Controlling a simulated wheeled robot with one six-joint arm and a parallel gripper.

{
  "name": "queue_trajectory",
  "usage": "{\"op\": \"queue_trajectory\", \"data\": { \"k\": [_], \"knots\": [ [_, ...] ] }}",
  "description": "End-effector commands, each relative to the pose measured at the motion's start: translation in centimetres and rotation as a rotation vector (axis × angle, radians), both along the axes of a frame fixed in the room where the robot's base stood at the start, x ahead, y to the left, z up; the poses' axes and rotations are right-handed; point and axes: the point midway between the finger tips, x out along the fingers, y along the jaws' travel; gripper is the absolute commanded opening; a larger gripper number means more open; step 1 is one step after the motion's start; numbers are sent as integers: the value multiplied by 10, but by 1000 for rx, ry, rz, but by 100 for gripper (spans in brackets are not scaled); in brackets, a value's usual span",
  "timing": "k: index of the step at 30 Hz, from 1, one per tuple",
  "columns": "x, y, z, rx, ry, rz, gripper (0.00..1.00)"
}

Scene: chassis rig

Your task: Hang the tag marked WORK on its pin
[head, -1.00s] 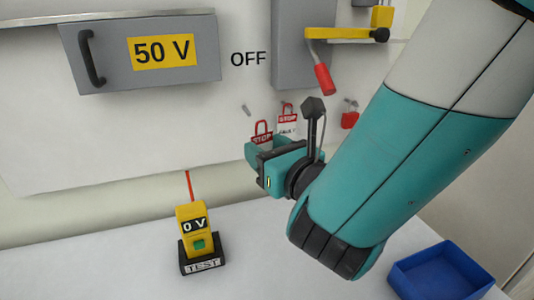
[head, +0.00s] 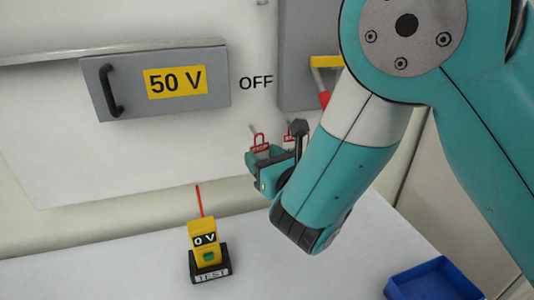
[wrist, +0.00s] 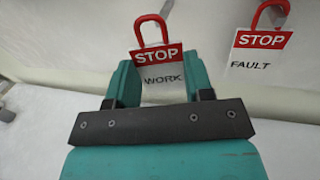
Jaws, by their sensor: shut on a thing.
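The WORK tag (wrist: 162,76) has a red STOP band and a red loop on top. It stands upright between the two teal fingers of my gripper (wrist: 163,88), which is shut on it. In the head view the tag (head: 260,143) shows at the tip of my gripper (head: 268,158), its lower part hidden by the fingers. A small grey pin (head: 252,128) sticks out of the pale panel just up and left of the tag's loop. The loop looks close to the pin; I cannot tell whether they touch.
The FAULT tag (wrist: 258,50) hangs close to the right of the WORK tag. A grey 50 V drawer front (head: 165,83) is up left. A yellow 0 V tester (head: 205,243) stands on the white bench, a blue bin (head: 435,282) at right.

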Motion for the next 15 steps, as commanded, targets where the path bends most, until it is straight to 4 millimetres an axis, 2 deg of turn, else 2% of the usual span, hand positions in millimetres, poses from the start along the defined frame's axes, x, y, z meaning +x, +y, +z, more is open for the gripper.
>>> {"op": "queue_trajectory", "data": {
  "k": [15],
  "knots": [
    [23, 6, 1, -1, 2, -1, 26]
  ]
}}
